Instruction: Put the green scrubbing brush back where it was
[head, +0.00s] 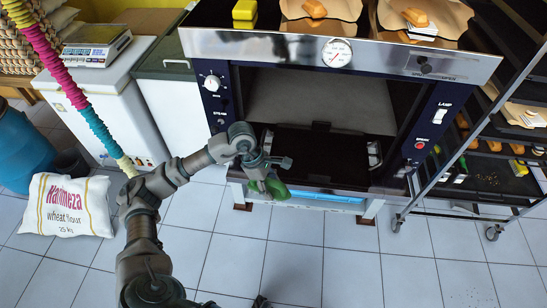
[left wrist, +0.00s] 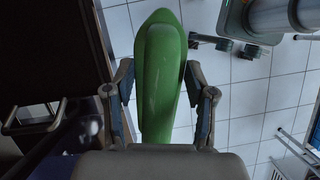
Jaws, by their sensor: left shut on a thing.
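The green scrubbing brush (left wrist: 160,70) is held between the two fingers of my left gripper (left wrist: 160,115) in the left wrist view, its long body pointing away from the palm. In the head view my left gripper (head: 268,184) hangs in front of the oven's left side, and the green brush (head: 277,189) shows at its tip, partly hidden by the fingers. The brush is clear of the floor.
The oven (head: 340,45) has its door (head: 320,155) open just beside the gripper. A wheeled rack (head: 480,180) stands at the right. A flour sack (head: 66,205), a blue barrel (head: 22,150) and white chest (head: 95,95) are at the left. The tiled floor (head: 330,260) in front is clear.

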